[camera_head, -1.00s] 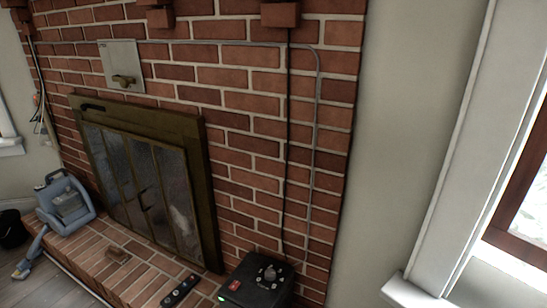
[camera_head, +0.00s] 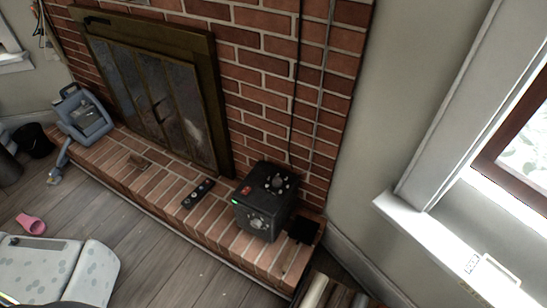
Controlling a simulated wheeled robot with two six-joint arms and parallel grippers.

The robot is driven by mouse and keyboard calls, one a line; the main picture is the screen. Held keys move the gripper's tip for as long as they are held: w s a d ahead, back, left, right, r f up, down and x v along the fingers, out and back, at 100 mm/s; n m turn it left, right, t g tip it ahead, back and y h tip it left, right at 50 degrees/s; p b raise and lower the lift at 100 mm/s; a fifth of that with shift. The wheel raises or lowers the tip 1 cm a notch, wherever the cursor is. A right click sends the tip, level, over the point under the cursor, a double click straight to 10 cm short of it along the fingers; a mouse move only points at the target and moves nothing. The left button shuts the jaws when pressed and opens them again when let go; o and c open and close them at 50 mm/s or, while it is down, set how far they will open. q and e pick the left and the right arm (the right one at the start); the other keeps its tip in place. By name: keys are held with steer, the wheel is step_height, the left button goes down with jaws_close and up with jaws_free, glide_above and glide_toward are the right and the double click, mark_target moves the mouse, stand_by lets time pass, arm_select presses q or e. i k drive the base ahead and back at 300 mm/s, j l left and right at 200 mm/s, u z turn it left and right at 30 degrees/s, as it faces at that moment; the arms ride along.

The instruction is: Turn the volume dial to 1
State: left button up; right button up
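A black box-shaped device (camera_head: 262,203) stands on the right end of the brick hearth, close to the brick wall. A round dial (camera_head: 277,181) with pale marks around it is on its top face. A red patch and a small green light are near the top's left edge. A round knob or disc (camera_head: 257,223) shows on its front face. The dial's setting is too small to read. Neither of my grippers is in view.
The raised hearth (camera_head: 160,180) runs along the wall below a glass-doored fireplace (camera_head: 150,95). A black remote-like object (camera_head: 197,194) lies left of the device. A blue-grey appliance (camera_head: 82,115) stands farther left. A patterned cushioned seat (camera_head: 60,270) is at lower left.

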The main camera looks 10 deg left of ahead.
mark_target(277, 180)
steer(key=i+j+z, duration=0.25)
steer(key=j, duration=0.25)
steer(key=j+z, duration=0.25)
steer(key=j, duration=0.2)
steer(key=j+z, duration=0.25)
steer(key=j, duration=0.25)
steer(key=i+j+z, duration=0.3)
